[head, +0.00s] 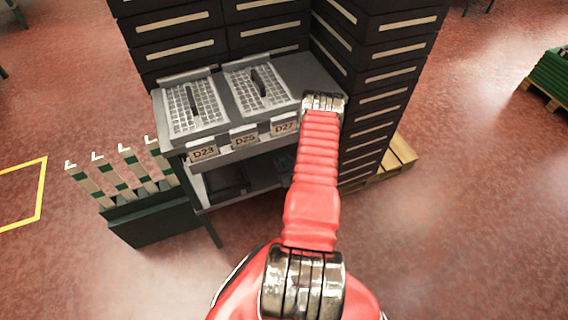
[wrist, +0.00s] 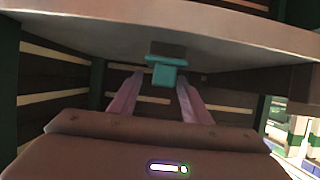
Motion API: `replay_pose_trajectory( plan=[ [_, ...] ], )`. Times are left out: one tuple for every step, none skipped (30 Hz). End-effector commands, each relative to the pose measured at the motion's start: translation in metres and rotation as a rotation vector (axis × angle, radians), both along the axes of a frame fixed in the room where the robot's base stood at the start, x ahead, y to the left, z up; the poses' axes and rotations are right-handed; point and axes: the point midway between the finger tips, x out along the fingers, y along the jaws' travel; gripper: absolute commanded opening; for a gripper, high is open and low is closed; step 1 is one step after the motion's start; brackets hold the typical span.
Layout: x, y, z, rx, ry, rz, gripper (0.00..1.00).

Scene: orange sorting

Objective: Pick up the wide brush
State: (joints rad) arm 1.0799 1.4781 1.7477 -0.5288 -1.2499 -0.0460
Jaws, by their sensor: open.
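In the wrist view, my gripper (wrist: 161,88) is open, its two pinkish fingers apart with no object clearly held between them. A small teal block with a dark upper part (wrist: 165,70) shows just beyond and between the fingertips, under the edge of a pale surface. I cannot tell whether this is the wide brush or whether the fingers touch it. In the head view, my red arm reaches to the right end of the grey shelf unit and hides what is behind it; my gripper cannot be made out there.
The grey shelf unit (head: 222,132) has labels D23, D25 and D27 on its front edge. Two mesh panels with dark slim items (head: 190,98) (head: 258,82) lie on top. Dark drawer cabinets (head: 375,85) stand behind and right. A green rack (head: 150,218) stands left. Open floor lies around.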

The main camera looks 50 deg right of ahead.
Motion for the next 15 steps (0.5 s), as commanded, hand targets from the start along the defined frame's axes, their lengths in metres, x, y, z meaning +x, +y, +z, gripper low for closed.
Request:
replay_pose_trajectory(
  plan=[
    [0.001,0.000,0.000,0.000,0.000,0.000,0.44],
    [0.001,-0.001,0.000,0.000,0.000,0.000,0.44],
    [0.001,-0.001,0.000,0.000,0.000,-0.001,0.44],
    [0.000,-0.001,0.000,0.000,0.000,-0.001,0.44],
    [0.000,-0.001,0.000,0.000,0.000,0.000,0.44],
    [0.000,-0.001,0.000,0.000,0.000,0.000,0.44],
    [0.001,-0.001,0.000,0.000,0.000,0.000,0.44],
    [0.000,-0.001,0.000,0.000,0.000,0.000,0.44],
    [0.001,-0.001,0.000,0.000,0.000,0.000,0.44],
    [0.001,-0.001,-0.001,0.000,0.000,0.000,0.44],
    [0.002,-0.001,-0.001,-0.001,-0.001,0.000,0.44],
    [0.004,-0.003,-0.002,-0.001,0.000,0.000,0.44],
    [0.006,-0.003,-0.003,-0.002,-0.001,0.000,0.44],
    [0.008,-0.004,-0.004,-0.002,-0.001,0.000,0.44],
    [0.012,-0.006,-0.005,-0.002,-0.001,0.000,0.44]
  ],
)
